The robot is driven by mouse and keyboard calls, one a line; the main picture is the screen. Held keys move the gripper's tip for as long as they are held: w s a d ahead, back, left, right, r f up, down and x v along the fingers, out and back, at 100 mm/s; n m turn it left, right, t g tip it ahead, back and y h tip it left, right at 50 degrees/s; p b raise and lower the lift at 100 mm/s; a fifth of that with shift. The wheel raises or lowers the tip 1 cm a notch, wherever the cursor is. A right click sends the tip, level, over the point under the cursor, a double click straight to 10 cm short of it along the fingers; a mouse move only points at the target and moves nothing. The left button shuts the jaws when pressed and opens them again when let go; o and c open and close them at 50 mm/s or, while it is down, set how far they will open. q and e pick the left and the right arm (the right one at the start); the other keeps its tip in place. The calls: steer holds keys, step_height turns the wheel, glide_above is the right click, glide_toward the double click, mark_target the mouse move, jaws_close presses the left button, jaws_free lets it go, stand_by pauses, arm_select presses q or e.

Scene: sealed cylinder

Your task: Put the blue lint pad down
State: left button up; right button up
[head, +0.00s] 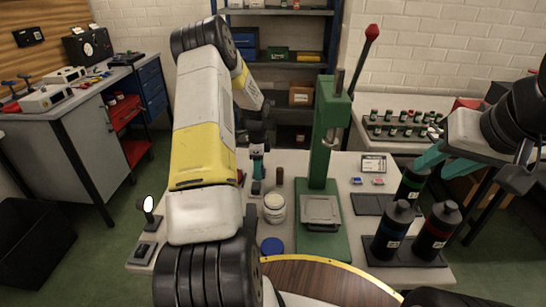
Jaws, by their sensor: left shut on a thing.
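My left gripper (258,170) is beyond my white and yellow arm, pointing down over the table's back left part. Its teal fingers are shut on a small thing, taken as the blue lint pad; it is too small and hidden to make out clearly. I cannot tell whether it touches the table. My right gripper (470,172) is at the right, its teal fingers wide apart and empty. A dark bottle with a green label (412,186) stands by its left finger.
A green press (323,150) stands mid-table. A white jar (274,208) and a flat blue disc (272,246) are left of it. Two dark bottles, blue-labelled (391,231) and red-labelled (436,231), stand right. A round mirror (148,205) stands at the left edge. Vials (402,118) fill a rear rack.

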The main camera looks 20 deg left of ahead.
arm_select(q)
steer(key=shift+f, duration=0.3)
